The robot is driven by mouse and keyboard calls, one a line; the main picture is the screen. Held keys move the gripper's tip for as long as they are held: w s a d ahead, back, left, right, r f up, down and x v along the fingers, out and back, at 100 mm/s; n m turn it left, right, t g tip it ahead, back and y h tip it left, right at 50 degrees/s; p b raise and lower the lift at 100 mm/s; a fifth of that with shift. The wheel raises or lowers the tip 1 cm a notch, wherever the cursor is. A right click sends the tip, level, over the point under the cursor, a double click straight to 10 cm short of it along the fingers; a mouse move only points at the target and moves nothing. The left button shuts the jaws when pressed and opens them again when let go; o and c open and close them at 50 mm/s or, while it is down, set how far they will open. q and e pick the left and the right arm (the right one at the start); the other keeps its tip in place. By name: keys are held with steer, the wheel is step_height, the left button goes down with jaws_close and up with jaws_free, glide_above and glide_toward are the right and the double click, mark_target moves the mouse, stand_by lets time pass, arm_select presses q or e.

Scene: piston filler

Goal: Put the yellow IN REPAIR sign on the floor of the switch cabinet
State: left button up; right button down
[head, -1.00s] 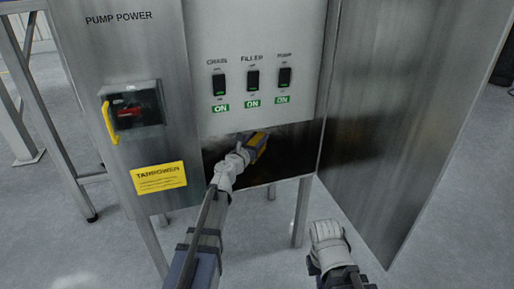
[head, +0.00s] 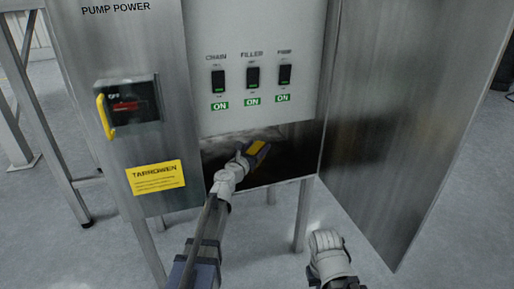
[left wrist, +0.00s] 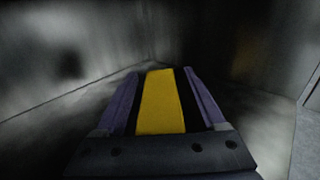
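The open switch cabinet shows in the head view, its dark lower compartment with a bare metal floor (head: 270,178) below the switch panel. My left gripper (head: 257,148) reaches into this compartment with its purple fingers around the yellow sign (head: 260,147). In the left wrist view the sign (left wrist: 161,103) is a plain yellow band between the fingers, with dark strips on both sides.
The switch panel (head: 253,45) with three black switches hangs above the opening. The cabinet door (head: 400,120) stands open at right.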

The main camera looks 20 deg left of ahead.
arm_select(q)
steer(key=shift+r, duration=0.1)
steer(key=shift+r, duration=0.2)
steer(key=s, duration=0.4)
steer(key=s+a, duration=0.1)
steer(key=s, duration=0.3)
steer(key=s+a, duration=0.1)
steer(key=s, duration=0.3)
steer(key=shift+a+f, duration=0.1)
steer(key=shift+w, duration=0.1)
